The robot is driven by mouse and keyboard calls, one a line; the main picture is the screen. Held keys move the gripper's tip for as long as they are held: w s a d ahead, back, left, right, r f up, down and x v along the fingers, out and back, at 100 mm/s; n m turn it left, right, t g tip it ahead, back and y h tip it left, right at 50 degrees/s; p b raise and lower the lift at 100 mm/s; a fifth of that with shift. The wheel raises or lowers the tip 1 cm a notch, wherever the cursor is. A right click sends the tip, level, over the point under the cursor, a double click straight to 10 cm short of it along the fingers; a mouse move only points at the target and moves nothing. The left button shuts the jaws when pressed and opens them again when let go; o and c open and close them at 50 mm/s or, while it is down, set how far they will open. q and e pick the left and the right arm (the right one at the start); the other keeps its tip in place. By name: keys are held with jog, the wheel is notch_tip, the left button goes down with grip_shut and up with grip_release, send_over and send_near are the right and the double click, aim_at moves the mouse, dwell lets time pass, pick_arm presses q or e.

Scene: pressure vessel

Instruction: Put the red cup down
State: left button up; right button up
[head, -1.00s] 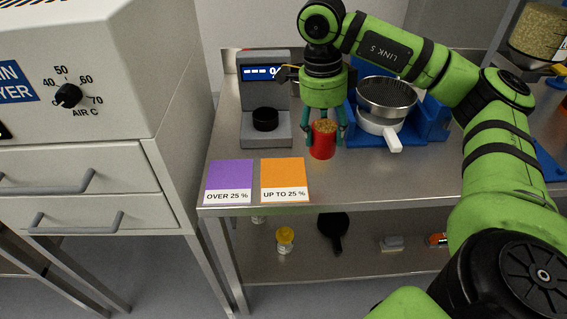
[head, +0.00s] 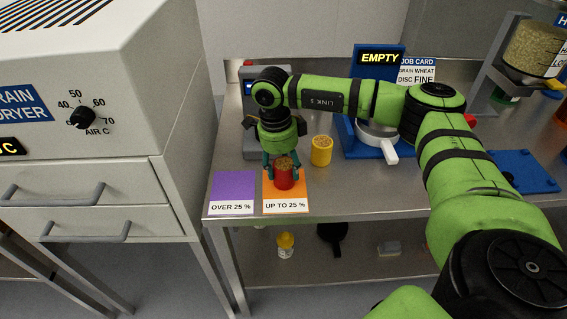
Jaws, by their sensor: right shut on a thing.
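The red cup (head: 284,179), filled with brown grain, is over the orange mat (head: 298,202) labelled "UP TO 25 %". It looks upright, with its base at or just above the mat; I cannot tell whether it touches. My right gripper (head: 283,172) points down from above and is shut on the red cup, with its fingers on either side. The purple mat (head: 233,190) labelled "OVER 25 %" lies to the left and is bare. My left gripper is not in view.
A yellow cup (head: 321,152) of grain stands right of the red cup. Behind are a grey device (head: 250,90), partly hidden by my arm, and a blue stand (head: 350,130) with an "EMPTY" display. The table's front edge (head: 350,217) is close to the mats.

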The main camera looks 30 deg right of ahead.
aim_at(278, 164)
jog(key=shift+f, duration=0.1)
jog(key=o, duration=1.3)
jog(key=shift+o, duration=0.2)
notch_tip(278, 164, up, 12)
jog(key=a+b, duration=0.1)
jog(key=b, duration=0.2)
jog(key=shift+w, duration=0.4)
